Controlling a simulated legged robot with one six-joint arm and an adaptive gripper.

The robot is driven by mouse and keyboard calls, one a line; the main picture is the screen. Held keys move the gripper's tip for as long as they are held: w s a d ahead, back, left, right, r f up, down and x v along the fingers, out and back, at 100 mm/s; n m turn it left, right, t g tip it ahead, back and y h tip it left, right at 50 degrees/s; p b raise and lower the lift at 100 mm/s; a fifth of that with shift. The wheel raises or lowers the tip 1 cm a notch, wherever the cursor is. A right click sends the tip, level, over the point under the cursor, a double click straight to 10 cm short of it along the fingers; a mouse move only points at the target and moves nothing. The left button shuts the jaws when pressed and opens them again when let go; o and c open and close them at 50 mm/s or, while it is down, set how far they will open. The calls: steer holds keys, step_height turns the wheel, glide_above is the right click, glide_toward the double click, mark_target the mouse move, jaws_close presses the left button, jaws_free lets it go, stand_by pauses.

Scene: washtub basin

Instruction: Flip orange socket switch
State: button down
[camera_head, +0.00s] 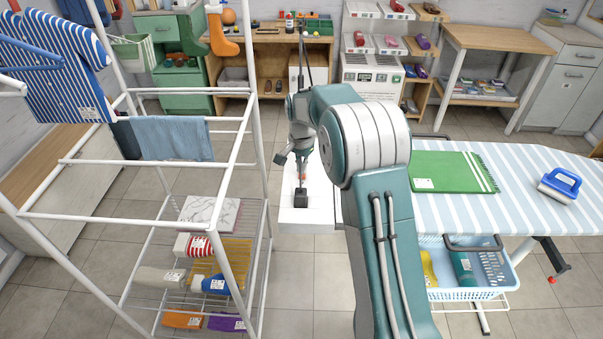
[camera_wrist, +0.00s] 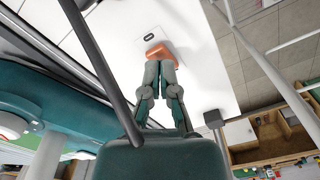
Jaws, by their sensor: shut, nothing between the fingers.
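The orange socket switch (camera_wrist: 161,50) is a small orange piece on a white board (camera_wrist: 195,45) in the wrist view. In the head view my gripper (camera_head: 301,172) points down over the white board (camera_head: 300,222), left of my upper arm. The switch is too small to make out clearly there.
A white drying rack (camera_head: 240,160) with cloths stands at left. An ironing board (camera_head: 530,165) with a green towel (camera_head: 447,171) and blue iron (camera_head: 560,185) is at right. Tiled floor lies between.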

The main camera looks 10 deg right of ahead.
steer(key=shift+f, duration=0.85)
stand_by(0.5)
steer(key=shift+r, duration=3.55)
steer(key=s+r+n+t, duration=0.3)
steer(key=s+r+n, duration=0.1)
steer(key=s+r, duration=1.15)
steer(key=s+f+n+t, duration=0.2)
steer(key=s+n, duration=0.3)
steer(key=s, duration=1.5)
steer(key=shift+s+f+t, duration=0.3)
steer(key=shift+s+f, duration=0.1)
steer(key=shift+f, duration=0.15)
